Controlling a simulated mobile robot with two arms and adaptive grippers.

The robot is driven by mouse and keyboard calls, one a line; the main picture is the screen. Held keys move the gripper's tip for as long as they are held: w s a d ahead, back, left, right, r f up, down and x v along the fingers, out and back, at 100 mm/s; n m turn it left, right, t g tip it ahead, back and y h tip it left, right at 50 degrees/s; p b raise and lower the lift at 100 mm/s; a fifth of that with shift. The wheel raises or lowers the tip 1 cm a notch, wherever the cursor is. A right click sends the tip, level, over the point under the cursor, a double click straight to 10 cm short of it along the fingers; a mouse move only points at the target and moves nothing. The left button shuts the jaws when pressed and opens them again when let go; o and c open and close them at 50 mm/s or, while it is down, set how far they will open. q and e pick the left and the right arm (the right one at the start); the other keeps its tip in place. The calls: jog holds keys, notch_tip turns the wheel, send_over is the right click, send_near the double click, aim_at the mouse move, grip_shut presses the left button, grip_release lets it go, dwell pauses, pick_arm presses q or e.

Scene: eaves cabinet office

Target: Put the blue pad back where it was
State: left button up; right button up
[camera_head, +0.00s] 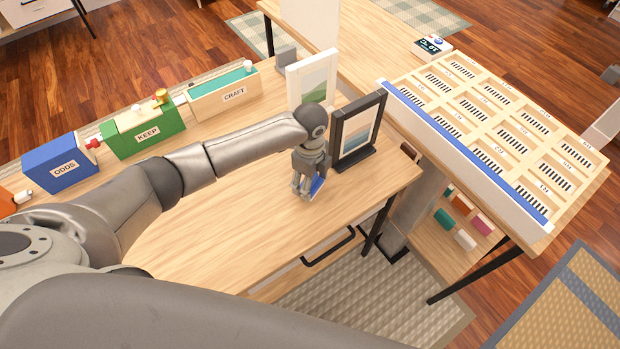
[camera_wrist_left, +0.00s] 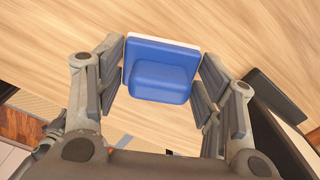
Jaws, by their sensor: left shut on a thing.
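The blue pad (camera_wrist_left: 160,72) has a paler edge and sits between the fingers of my left gripper (camera_wrist_left: 155,85) in the left wrist view. In the head view my left gripper (camera_head: 308,185) points down over the wooden desk, and a small part of the blue pad (camera_head: 317,186) shows at its fingertips. The gripper is shut on the pad. Whether the pad touches the desk top is hard to tell. My right gripper is not in view.
A dark picture frame (camera_head: 357,130) stands just right of my left gripper, with a white frame (camera_head: 312,80) behind. Boxes labelled ODDS (camera_head: 60,163), KEEP (camera_head: 143,128) and CRAFT (camera_head: 223,92) line the desk's back. A compartment tray (camera_head: 480,105) lies right. The desk's front is clear (camera_head: 230,240).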

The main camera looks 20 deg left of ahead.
pick_arm(q)
jog(key=shift+f, duration=0.15)
jog(key=o, duration=1)
notch_tip(320, 180, up, 12)
jog(key=shift+r+b, duration=0.2)
jog(key=shift+b, duration=0.2)
